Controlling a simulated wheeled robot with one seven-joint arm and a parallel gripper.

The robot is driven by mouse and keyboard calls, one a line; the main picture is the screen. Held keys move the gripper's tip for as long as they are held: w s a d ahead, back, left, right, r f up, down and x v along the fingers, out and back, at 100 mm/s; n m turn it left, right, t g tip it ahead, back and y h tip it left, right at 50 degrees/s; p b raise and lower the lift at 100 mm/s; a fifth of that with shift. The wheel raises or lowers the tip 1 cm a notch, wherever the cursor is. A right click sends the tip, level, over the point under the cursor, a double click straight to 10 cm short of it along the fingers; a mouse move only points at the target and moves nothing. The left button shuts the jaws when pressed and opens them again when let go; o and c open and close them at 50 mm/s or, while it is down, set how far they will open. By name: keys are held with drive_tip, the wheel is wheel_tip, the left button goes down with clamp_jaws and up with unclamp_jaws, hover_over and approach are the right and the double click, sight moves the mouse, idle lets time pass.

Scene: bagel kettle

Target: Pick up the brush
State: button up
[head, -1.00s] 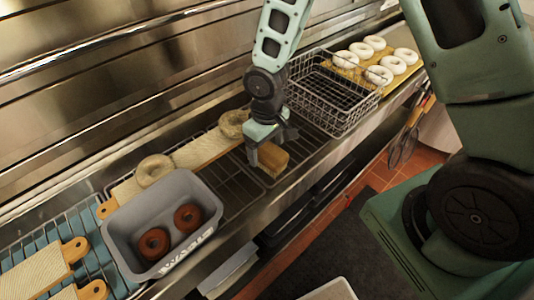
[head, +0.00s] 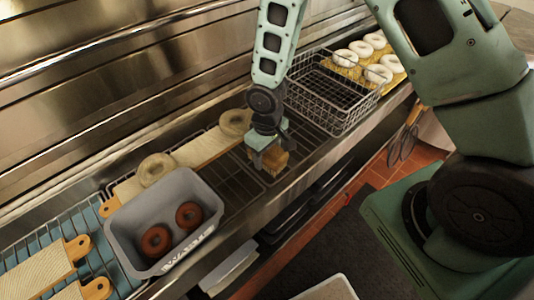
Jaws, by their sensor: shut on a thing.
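The brush (head: 275,160) is a small tan block, seen in the head view over the dark wire rack near the middle. My gripper (head: 270,156) is above it, pointing down, with its fingers shut on the brush. The fingers and wrist hide part of the brush. I cannot tell whether the brush touches the rack or is just above it.
A grey bin (head: 165,222) with two brown bagels stands left of my gripper. A wire basket (head: 338,100) is to the right, with pale bagels on a board behind it. Boards (head: 200,150) with bagels lie behind the bin. A steel wall (head: 120,70) runs along the back.

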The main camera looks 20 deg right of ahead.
wheel_tip(320, 180, up, 10)
drive_tip(key=shift+b, duration=0.65)
